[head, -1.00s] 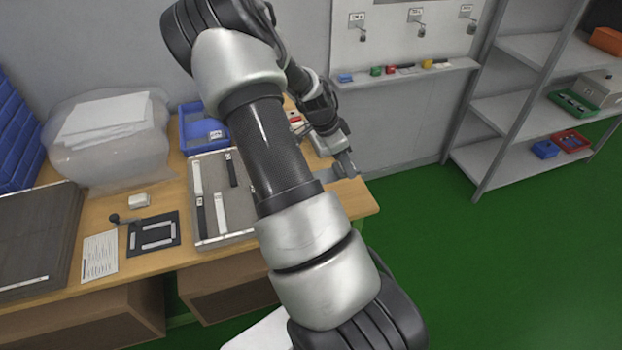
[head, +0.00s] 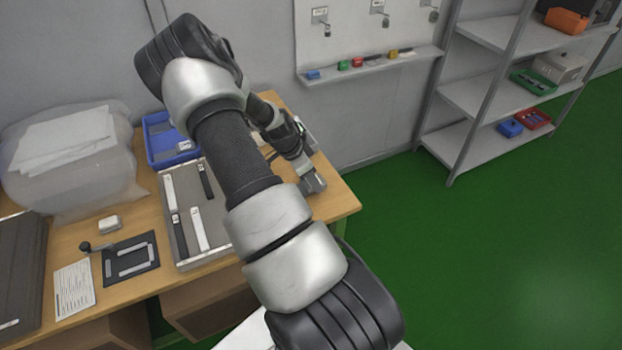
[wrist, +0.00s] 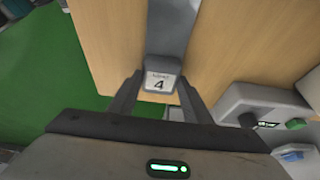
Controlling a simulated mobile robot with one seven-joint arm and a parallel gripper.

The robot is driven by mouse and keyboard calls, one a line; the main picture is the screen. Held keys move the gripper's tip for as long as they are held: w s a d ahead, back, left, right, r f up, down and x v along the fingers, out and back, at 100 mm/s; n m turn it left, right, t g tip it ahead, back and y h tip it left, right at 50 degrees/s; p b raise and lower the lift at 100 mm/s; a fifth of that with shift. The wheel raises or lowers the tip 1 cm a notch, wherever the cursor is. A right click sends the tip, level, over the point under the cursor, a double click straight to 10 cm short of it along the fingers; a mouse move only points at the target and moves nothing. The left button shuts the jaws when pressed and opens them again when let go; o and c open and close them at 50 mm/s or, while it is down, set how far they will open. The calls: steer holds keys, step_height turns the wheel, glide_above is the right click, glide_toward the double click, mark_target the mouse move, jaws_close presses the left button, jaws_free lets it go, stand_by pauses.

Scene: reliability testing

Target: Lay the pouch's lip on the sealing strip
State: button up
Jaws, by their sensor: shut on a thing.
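My gripper (wrist: 160,103) is shut on a grey piece with a white label reading 4, which I take to be the pouch (wrist: 159,81). The label sits between the fingertips. A flat grey band runs from it to the top of the wrist view; I cannot tell whether it is the pouch's body or something behind. In the head view my gripper (head: 314,182) is above the right end of the wooden table (head: 342,200). A grey box with a green light and a green button (wrist: 248,115) stands at right in the wrist view. I cannot make out the sealing strip or the pouch's lip.
A grey tray (head: 205,257) with several dark and light strips lies left of my arm. A blue bin (head: 160,150), a black plate (head: 150,275) and a clear bag of white sheets (head: 70,150) are further left. Green floor (head: 480,260) is open at right.

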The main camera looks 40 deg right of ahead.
steer(key=shift+f, duration=0.15)
steer(key=shift+f, duration=0.15)
steer(key=o, duration=1.1)
steer(key=shift+o, duration=0.2)
